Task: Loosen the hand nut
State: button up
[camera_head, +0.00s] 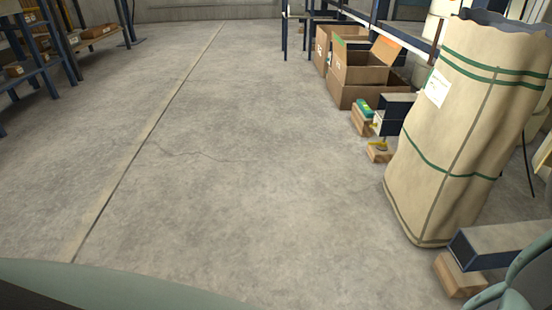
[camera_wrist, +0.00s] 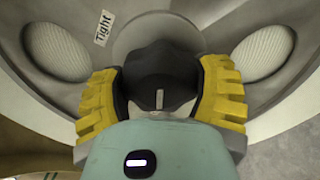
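The hand nut (camera_wrist: 158,62) is a black knob with a small pale mark on its face, seated on a grey round fixture (camera_wrist: 205,27) in the wrist view. A white label reading "Tight" (camera_wrist: 104,29) sits on the fixture to the upper left of the nut. My gripper (camera_wrist: 161,88) has its yellow ribbed fingers on the left and right sides of the nut. Both fingers appear to press against it, so the gripper looks shut on it. The nut's lower part is hidden by my teal gripper body. Neither nut nor gripper shows in the head view.
In the head view a large tan sack (camera_head: 465,125) with green bands stands at the right. Cardboard boxes (camera_head: 365,75) and wooden blocks lie behind it. A shelf (camera_head: 30,55) stands at the far left. The concrete floor (camera_head: 240,160) between is clear.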

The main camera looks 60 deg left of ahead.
jog(key=o, duration=0.5)
jog(key=shift+d+r, duration=0.1)
jog(key=v, duration=1.2)
dwell(0.9)
